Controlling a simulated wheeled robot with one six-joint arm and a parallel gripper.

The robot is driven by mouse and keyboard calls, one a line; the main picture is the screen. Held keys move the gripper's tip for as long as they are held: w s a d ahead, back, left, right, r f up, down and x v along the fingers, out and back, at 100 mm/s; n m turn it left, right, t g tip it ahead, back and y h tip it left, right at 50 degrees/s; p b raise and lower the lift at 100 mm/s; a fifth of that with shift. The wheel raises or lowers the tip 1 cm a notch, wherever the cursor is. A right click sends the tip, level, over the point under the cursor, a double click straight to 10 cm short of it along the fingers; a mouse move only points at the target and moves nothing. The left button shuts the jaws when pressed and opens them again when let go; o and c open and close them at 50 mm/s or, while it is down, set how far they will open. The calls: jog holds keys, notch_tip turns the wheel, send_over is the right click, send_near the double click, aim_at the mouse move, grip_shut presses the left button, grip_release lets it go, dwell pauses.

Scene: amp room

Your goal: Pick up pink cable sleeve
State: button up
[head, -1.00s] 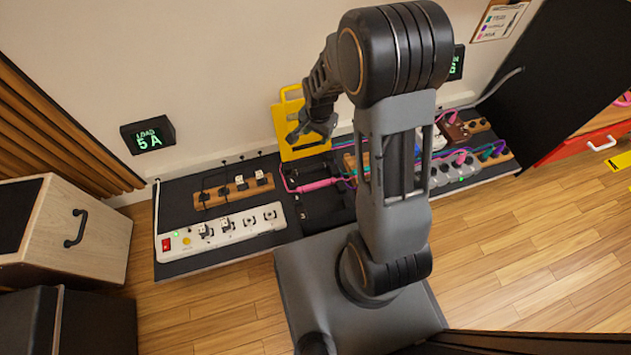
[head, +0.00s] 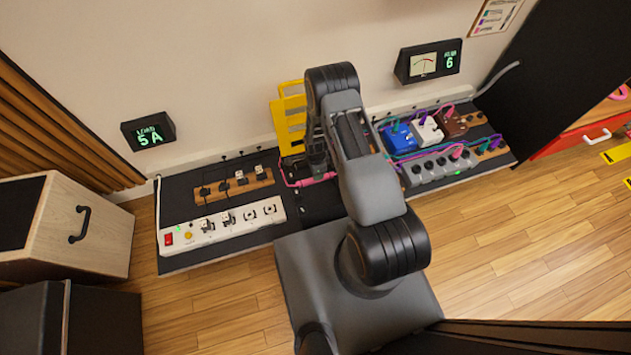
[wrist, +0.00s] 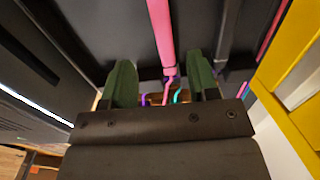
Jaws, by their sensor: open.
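The pink cable sleeve (wrist: 160,32) runs away from between my fingers in the wrist view, above a dark surface. In the head view a short part of the sleeve (head: 318,179) shows beside my arm, which hides the rest. My gripper (wrist: 161,80) is open, with one green finger on each side of the line of the sleeve and gaps on both sides. The fingertips lie near the sleeve's cable end. In the head view my arm largely hides the gripper.
A yellow frame (head: 290,120) stands at the wall close by. A white power strip (head: 222,226) and a wooden peg strip (head: 233,187) lie to the left. Blue (head: 398,139), white and brown pedals and a grey strip (head: 440,166) with cables lie to the right.

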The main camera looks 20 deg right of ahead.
aim_at(308, 181)
jog(key=shift+w+f+b, duration=0.15)
jog(key=shift+f+b, duration=1.5)
jog(key=shift+f, duration=2.25)
jog(key=shift+c, duration=0.2)
grip_shut()
jog(key=shift+r, duration=0.15)
